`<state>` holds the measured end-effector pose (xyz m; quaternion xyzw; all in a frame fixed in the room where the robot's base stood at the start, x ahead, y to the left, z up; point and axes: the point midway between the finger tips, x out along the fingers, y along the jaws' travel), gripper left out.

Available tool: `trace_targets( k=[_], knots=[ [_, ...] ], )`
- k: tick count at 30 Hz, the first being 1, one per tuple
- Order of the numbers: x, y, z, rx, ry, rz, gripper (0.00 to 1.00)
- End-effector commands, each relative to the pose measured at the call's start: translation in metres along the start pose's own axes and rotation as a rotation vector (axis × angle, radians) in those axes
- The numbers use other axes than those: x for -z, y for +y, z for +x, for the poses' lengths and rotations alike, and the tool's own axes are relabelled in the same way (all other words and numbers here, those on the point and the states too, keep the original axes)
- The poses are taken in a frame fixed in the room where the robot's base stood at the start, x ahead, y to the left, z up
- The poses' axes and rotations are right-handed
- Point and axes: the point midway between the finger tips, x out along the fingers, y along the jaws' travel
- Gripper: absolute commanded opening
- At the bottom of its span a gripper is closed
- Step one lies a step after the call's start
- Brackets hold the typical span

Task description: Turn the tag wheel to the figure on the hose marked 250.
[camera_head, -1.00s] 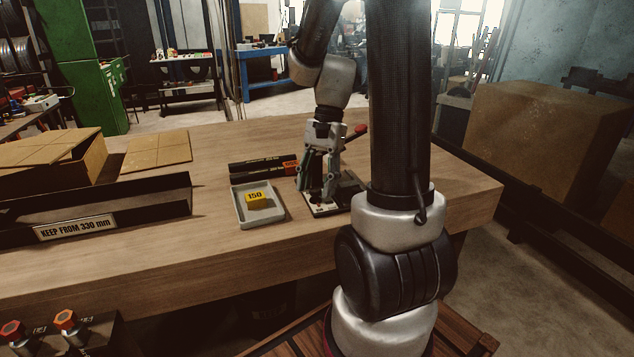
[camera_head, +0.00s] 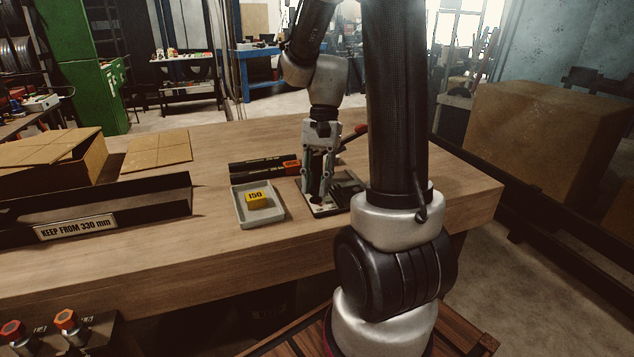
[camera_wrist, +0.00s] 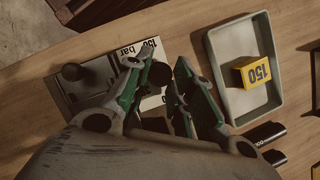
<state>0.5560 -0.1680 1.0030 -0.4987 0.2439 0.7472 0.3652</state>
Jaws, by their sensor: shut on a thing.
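My gripper (camera_head: 317,197) points down over a pale plate (camera_head: 325,211) on the bench. In the wrist view its green-lined fingers (camera_wrist: 160,78) are shut on the dark tag wheel (camera_wrist: 172,100), which they largely hide.
A grey tray (camera_head: 241,216) holding a yellow block marked 150 (camera_head: 257,200) stands close left of the plate. A black rack marked "KEEP FROM 330 mm" (camera_head: 75,227) and an open cardboard box (camera_head: 90,165) are farther left. A red-tipped lever (camera_head: 357,131) rises behind my gripper.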

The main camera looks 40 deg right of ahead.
Motion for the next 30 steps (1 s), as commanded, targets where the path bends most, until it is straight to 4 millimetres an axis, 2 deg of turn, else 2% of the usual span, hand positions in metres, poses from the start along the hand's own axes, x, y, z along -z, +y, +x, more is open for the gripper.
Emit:
trace_targets(
  k=[18, 30],
  knots=[
    [-0.0014, -0.0049, 0.0000, -0.217, 0.001, -0.523, 0.00],
    [-0.0025, -0.0060, 0.0003, -0.308, 0.002, -0.744, 0.00]
  ],
)
